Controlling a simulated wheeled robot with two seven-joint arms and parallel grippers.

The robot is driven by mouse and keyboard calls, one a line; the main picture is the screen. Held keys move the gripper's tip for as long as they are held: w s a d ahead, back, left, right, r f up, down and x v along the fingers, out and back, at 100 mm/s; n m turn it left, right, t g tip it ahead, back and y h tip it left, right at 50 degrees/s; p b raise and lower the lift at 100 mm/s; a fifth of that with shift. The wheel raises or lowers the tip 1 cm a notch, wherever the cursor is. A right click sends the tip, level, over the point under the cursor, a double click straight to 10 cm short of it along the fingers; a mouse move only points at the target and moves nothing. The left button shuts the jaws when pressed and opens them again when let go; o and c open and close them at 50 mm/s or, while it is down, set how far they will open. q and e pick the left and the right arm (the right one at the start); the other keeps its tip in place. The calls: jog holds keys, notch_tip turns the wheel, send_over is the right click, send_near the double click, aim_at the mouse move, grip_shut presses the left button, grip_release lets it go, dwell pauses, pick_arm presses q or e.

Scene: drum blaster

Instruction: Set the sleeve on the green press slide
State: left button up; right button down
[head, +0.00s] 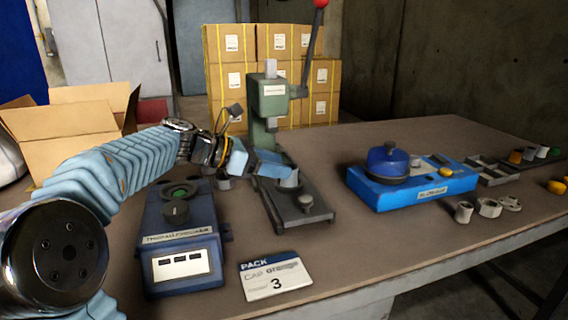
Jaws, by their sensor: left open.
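The green press (268,97) stands at the middle back of the table in the head view, its lever raised with a red knob on top. Its dark slide (322,213) extends toward me, with a knob (306,203) near the front end. A small grey sleeve-like part (289,180) stands upright on the slide. My left gripper (258,163) is open, its blue fingers at the press beside this part. One fingertip overlaps the part's upper left edge; I cannot tell whether they touch. My right gripper is not in view.
A dark blue device (182,240) stands left of the slide, with a card (275,277) in front. A blue fixture (412,187) with a round blue top stands right. Loose grey parts (464,212) lie beside it. Trays (490,170) are farther right. Table between slide and fixture is clear.

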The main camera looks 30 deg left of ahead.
pick_arm(q)
jog(key=p+v, duration=0.2)
jog(key=v, duration=0.3)
jog(key=shift+s+a, duration=0.1)
jog(key=shift+s, duration=0.05)
dwell(0.6)
